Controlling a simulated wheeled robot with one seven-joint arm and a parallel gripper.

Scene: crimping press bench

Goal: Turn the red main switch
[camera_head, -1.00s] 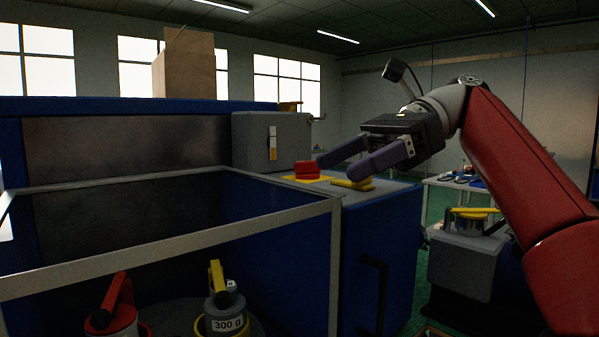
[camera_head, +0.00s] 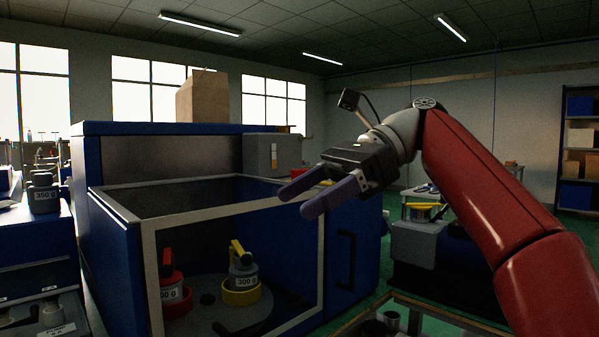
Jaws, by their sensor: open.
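My gripper (camera_head: 295,203) is open and empty, with two purple fingers pointing left and a little down. It hangs in front of the top of the blue machine (camera_head: 352,250), apart from it as far as I can tell. A grey box (camera_head: 272,153) with a white-orange strip stands at the back of the machine top.
A metal-framed enclosure (camera_head: 148,265) holds a red-handled container (camera_head: 172,288) and a yellow-handled one (camera_head: 242,272), both marked 300 g.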

